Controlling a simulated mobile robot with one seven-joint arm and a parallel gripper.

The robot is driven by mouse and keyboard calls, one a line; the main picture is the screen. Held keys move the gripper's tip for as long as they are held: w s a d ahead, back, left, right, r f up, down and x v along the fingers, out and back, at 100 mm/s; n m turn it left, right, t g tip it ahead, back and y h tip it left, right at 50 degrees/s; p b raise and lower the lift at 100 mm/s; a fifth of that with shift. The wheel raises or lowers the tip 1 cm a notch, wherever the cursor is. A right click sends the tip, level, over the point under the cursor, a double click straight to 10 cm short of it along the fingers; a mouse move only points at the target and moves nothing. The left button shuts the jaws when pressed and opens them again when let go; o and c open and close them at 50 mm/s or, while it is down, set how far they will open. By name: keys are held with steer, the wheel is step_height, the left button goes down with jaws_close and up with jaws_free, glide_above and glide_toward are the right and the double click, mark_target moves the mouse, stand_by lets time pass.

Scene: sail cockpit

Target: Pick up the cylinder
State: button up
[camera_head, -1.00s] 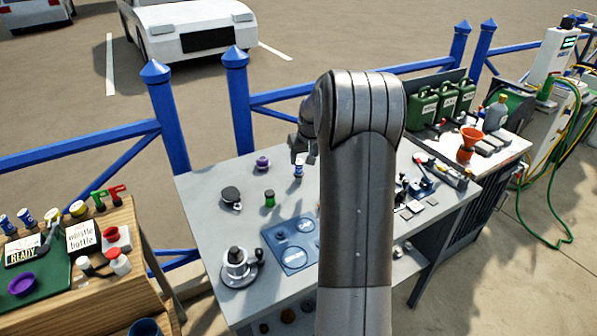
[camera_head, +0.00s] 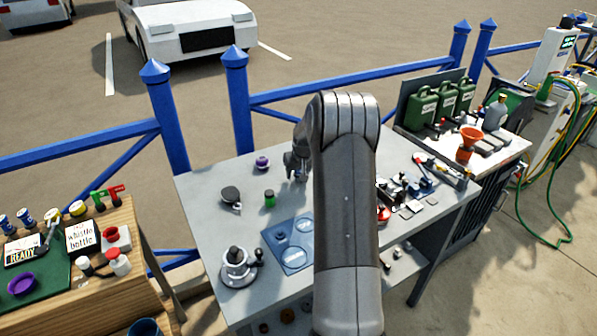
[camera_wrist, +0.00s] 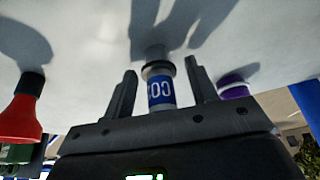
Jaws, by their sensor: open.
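A small cylinder (camera_wrist: 161,90) with a blue band, white lettering and a dark rim stands on the grey table (camera_head: 215,220). In the wrist view it sits between the two fingers of my open gripper (camera_wrist: 161,92), with a visible gap on each side. In the head view my gripper (camera_head: 298,172) is low over the middle of the table and hides the cylinder almost wholly.
A purple knob-like piece (camera_head: 262,162) stands close by and shows beside the right finger in the wrist view (camera_wrist: 233,88). A green piece (camera_head: 269,199), a black round piece (camera_head: 230,196) and a blue mat (camera_head: 290,258) are nearer. Tools crowd the right side.

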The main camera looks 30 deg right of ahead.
steer(key=c, duration=1)
steer(key=shift+o, duration=0.2)
